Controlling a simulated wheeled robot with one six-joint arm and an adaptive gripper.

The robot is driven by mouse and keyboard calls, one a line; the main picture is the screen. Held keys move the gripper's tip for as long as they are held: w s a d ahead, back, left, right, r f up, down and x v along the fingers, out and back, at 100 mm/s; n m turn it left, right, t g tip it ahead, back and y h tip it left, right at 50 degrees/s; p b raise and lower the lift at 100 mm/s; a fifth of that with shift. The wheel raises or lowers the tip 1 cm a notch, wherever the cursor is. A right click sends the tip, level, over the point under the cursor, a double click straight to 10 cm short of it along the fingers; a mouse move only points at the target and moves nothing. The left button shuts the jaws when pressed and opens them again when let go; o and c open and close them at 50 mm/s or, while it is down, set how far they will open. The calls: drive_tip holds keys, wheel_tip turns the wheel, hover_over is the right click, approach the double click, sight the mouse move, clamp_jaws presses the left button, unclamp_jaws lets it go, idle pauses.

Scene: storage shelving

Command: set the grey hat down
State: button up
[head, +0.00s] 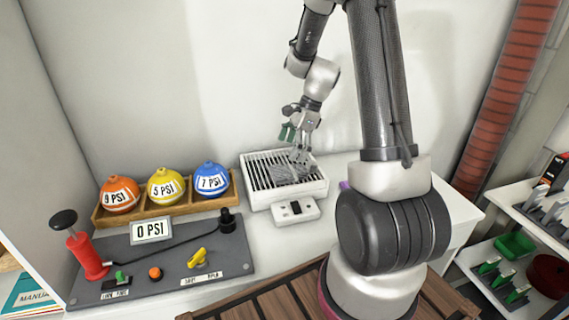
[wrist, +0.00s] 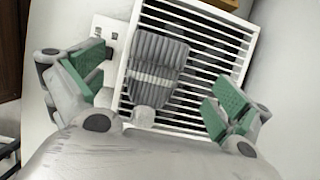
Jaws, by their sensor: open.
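The grey hat is a ribbed knit beanie with a lighter band and a pale pompom. In the wrist view the hat (wrist: 157,62) lies flat on the white slatted grille of a box-shaped unit (wrist: 250,42), with its pompom toward me. In the head view the hat (head: 284,174) shows as a small grey patch on the unit (head: 258,201), partly behind my gripper. My gripper (head: 294,146) is above the unit. In the wrist view my gripper (wrist: 162,80) is open, its green-padded fingers spread on either side of the hat, neither visibly touching it.
A small switch box (head: 297,210) sits in front of the unit. To the left are a wooden rack (head: 107,219) with orange, yellow and blue PSI balls and a grey panel (head: 165,265) with a red pump (head: 84,255). A wall stands close behind. Shelves (head: 530,225) are at right.

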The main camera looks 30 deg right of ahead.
drive_tip(key=s+a+r+n+h, duration=0.1)
drive_tip(key=s+r+n, duration=0.25)
drive_tip(key=r, duration=0.35)
drive_tip(key=s+r+n+h, duration=0.1)
drive_tip(key=s+r+n, duration=0.25)
drive_tip(key=r, duration=0.25)
drive_tip(key=s+r+n+t+h, duration=0.1)
drive_tip(key=s+r+n, duration=0.2)
drive_tip(key=s+n, duration=0.3)
drive_tip(key=s+r+n+t+h, duration=0.1)
drive_tip(key=s+r+n+t, duration=0.1)
drive_tip(key=s+n, duration=0.5)
drive_tip(key=s+r, duration=0.1)
drive_tip(key=s, duration=0.3)
drive_tip(key=shift+s+a+r+t+h, duration=0.3)
drive_tip(key=shift+s+r, duration=0.05)
drive_tip(key=shift+r, duration=0.05)
drive_tip(key=shift+s, duration=0.1)
